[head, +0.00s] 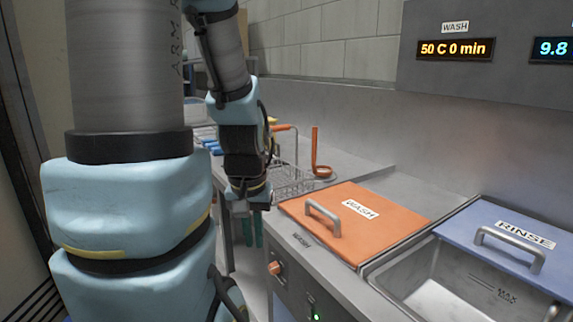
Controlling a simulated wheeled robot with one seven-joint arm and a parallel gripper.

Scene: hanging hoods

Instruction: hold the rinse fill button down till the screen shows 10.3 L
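The rinse screen (552,49) is cut by the right edge and reads 9.8 in blue; any unit after it is out of view. The rinse tank (432,302) has a blue lid (505,236) labelled RINSE, set back so the steel basin shows in front. I cannot see the rinse fill button in this view. My gripper (255,203) hangs at the end of my arm, left of the orange wash lid and apart from the rinse tank. Its fingers are too small and dark to read.
An orange WASH lid (372,224) with a handle covers the left tank. The wash screen (455,49) reads 50 C 0 min. The wash front has an orange knob (276,268) and a green light (316,317). A wire basket (290,182) and orange ladle (315,150) stand behind.

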